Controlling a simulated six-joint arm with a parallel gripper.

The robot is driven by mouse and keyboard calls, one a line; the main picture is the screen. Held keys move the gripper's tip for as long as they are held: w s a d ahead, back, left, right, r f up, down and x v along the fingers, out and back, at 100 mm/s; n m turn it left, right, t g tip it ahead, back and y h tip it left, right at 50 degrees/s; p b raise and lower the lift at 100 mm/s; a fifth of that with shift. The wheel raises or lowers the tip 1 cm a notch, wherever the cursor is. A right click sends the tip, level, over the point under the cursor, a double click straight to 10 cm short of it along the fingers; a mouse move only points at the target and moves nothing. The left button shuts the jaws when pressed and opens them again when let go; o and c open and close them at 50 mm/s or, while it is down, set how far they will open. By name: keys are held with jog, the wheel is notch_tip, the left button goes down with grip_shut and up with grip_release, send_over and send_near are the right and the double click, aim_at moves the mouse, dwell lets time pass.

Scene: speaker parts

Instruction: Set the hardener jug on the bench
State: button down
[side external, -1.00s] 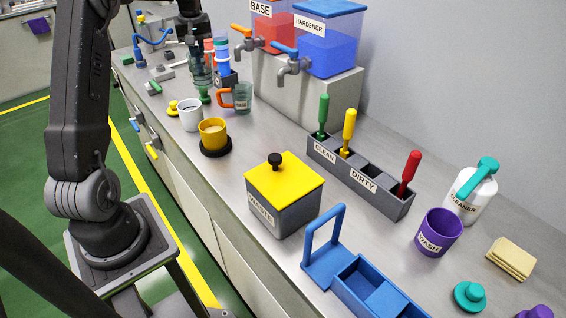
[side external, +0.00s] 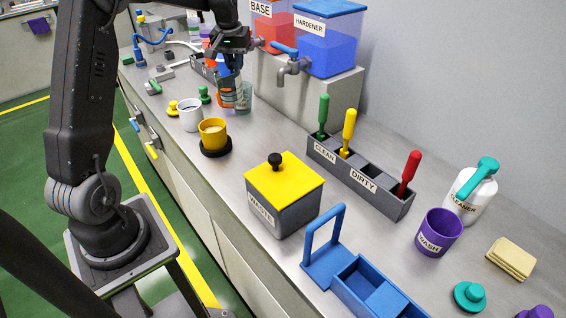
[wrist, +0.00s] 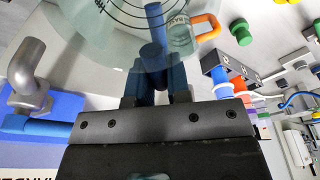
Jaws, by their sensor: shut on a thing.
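My gripper (side external: 235,74) is shut on the blue handle (wrist: 152,55) of a clear jug (wrist: 95,30) with dark measuring lines, which I take for the hardener jug. In the wrist view my fingers (wrist: 153,88) sit on either side of the handle, and the jug's clear wall spreads beyond them. In the side view the jug is hard to make out behind my gripper, and whether its base touches the bench (side external: 275,140) cannot be told. No coloured liquid shows in it.
An orange-handled jug (side external: 244,97) stands close to my gripper and shows in the wrist view (wrist: 183,38). The blue-levered hardener tap (side external: 285,66) is to the right. White (side external: 190,115) and yellow (side external: 213,133) cups stand nearer the front edge.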

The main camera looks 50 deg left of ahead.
jog(key=d+f+m+h, duration=0.25)
jog(key=d+m, duration=0.95)
jog(key=d, duration=1.3)
jog(key=s+a+f+m+g, duration=0.2)
jog(key=a+m, duration=1)
jog(key=a, duration=2.5)
jog(key=s+a+f+m, duration=0.1)
jog(key=s+a+f, duration=0.15)
jog(key=a, duration=0.25)
jog(key=s+a+f+m, duration=0.1)
jog(key=s+a, duration=0.2)
jog(key=a, duration=0.2)
jog(key=shift+y, duration=0.45)
notch_tip(320, 180, down, 7)
jog(key=shift+w+a+f, duration=0.1)
jog(key=shift+a+f, duration=0.05)
jog(key=shift+f, duration=0.05)
jog(key=shift+f, duration=0.1)
